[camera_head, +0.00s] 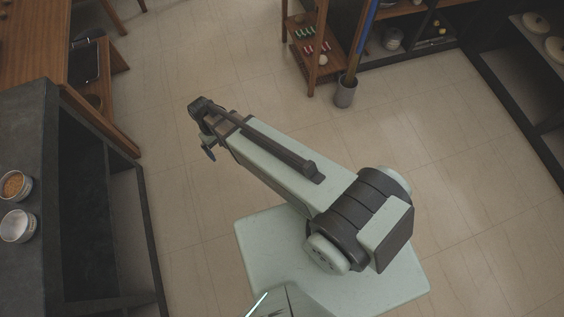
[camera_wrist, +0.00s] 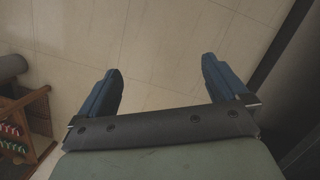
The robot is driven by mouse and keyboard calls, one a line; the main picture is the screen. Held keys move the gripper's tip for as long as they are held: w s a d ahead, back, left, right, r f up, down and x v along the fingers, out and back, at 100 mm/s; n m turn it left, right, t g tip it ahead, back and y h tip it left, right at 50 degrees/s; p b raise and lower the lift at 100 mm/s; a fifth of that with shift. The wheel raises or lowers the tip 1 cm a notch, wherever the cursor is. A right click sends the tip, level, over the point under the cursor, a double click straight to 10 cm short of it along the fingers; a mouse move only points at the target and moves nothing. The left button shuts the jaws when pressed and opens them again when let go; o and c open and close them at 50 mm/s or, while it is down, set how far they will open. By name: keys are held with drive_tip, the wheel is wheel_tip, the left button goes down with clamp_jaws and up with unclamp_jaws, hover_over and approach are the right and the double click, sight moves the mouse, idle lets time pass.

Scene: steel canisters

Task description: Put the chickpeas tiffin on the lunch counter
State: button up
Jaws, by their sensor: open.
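A round steel canister with tan, chickpea-like contents (camera_head: 15,186) stands on a dark grey counter (camera_head: 30,120) at the left edge of the head view. Just below it on the same counter stands a second steel canister (camera_head: 17,226), which looks pale inside; its contents are unclear. I cannot tell which surface is the lunch counter. My gripper (camera_head: 206,146) is over the floor, to the right of the dark counter and apart from both canisters. In the wrist view my gripper (camera_wrist: 162,78) is open, with only floor tiles between its fingers.
A wooden table (camera_head: 35,35) stands at the upper left. A wooden shelf (camera_head: 312,50) with small colored items and a grey bin (camera_head: 345,92) stand at the top. Dark shelving (camera_head: 540,85) lines the right. The tiled floor between is clear.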

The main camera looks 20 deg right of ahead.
drive_tip(key=s+d+f+m+g, duration=0.2)
drive_tip(key=s+d+f, duration=0.3)
drive_tip(key=s+d, duration=0.6)
drive_tip(key=s+d+f+m+g+y, duration=0.1)
drive_tip(key=s+d+f+m+g, duration=0.1)
drive_tip(key=s+d, duration=0.9)
drive_tip(key=s+f+m, duration=0.1)
drive_tip(key=s+f, duration=0.1)
drive_tip(key=s, duration=0.1)
drive_tip(key=shift+f+m, duration=0.3)
drive_tip(key=shift+f, duration=0.05)
